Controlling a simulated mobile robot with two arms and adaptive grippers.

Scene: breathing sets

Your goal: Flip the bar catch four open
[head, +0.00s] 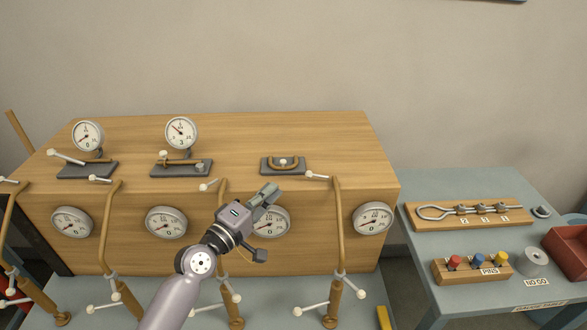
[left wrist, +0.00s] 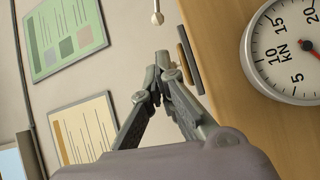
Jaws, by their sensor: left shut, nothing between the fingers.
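Several brown bars with white-tipped levers stand along the front of the wooden cabinet. The rightmost bar (head: 338,225) has a small lever with a white knob (head: 311,173) at its top, pointing left; it looks like bar catch four, but no number shows. My left gripper (head: 269,193) is shut and empty in front of the cabinet, left of that bar and partly over the third round gauge (head: 275,222). In the left wrist view its closed fingertips (left wrist: 161,58) point toward a white knob (left wrist: 157,18), apart from it. My right gripper is not in view.
The wooden cabinet (head: 260,130) carries dark plates with fittings and two upright dials. A right-hand table (head: 430,283) holds a pin block (head: 470,270), a hook board (head: 430,224) and a red bin (head: 570,250). Space above the cabinet is clear.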

